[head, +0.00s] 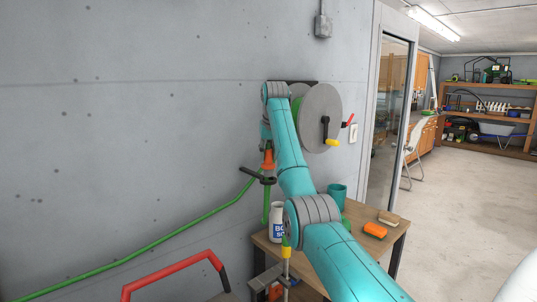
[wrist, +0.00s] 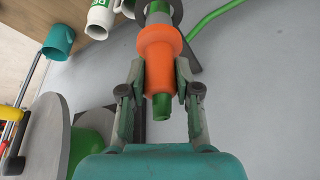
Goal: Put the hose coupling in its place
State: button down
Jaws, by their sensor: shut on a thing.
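The hose coupling (wrist: 160,55) is orange with a green tip and sits between the two fingers of my gripper (wrist: 160,72) in the wrist view. My gripper is shut on its orange body. In the head view the orange coupling (head: 268,158) shows below the end of my arm, close to the wall. A dark bracket (head: 257,175) with short arms is just below it. In the wrist view a dark round part meets the coupling's far end; I cannot tell how they are joined. The green hose (head: 170,240) runs along the wall up to the bracket.
A grey hose reel (head: 321,105) with a yellow-tipped crank is on the wall behind my arm. A wooden table (head: 400,228) below holds a white bottle (head: 276,222), a teal mug (head: 337,192) and an orange sponge (head: 375,230). A red tubular frame (head: 170,275) stands lower left.

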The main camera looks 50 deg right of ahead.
aim_at(269, 160)
jog(key=shift+a+f, duration=0.1)
jog(key=shift+f, duration=1.8)
jog(key=shift+f, duration=0.3)
jog(key=c, duration=0.7)
grip_release()
jog(key=shift+c, duration=0.2)
notch_tip(269, 160, up, 10)
jog(key=shift+s, duration=0.1)
